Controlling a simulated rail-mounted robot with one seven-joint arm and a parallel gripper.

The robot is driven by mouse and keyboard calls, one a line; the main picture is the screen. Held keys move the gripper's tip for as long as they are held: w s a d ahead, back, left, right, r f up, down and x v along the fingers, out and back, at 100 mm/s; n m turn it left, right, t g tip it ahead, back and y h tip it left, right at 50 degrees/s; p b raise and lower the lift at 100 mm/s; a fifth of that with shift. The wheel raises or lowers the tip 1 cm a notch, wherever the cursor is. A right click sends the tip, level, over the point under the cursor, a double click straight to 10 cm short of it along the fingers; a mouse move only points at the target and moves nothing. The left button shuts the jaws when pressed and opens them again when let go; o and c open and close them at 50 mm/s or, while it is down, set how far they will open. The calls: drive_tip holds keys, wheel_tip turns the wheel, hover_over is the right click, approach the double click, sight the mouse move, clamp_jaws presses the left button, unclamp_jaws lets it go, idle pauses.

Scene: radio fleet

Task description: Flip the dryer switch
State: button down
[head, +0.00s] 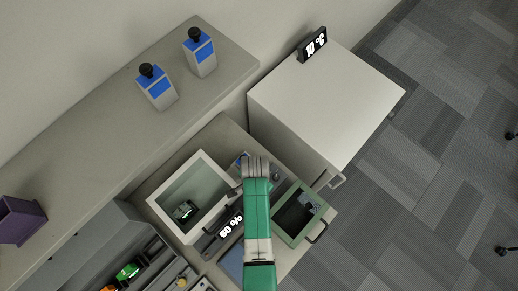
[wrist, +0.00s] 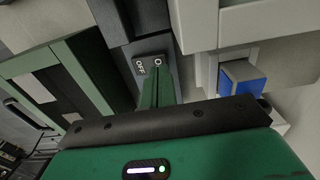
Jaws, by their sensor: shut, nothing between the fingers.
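Which one is the dryer is not marked.
A white cabinet (head: 315,105) with a "10 °C" display (head: 313,44) stands at the back right. Two blue-labelled bottles (head: 157,91) (head: 202,57) stand on the grey shelf (head: 90,130). A purple container (head: 18,220) is at far left.

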drive_tip(key=shift+f+b, duration=0.8)
drive_tip(key=shift+f, duration=0.25)
idle(0.6)
drive_tip(key=shift+r, duration=0.15)
wheel_tip(320, 180, up, 7)
drive_tip(key=p, duration=0.7)
idle(0.3)
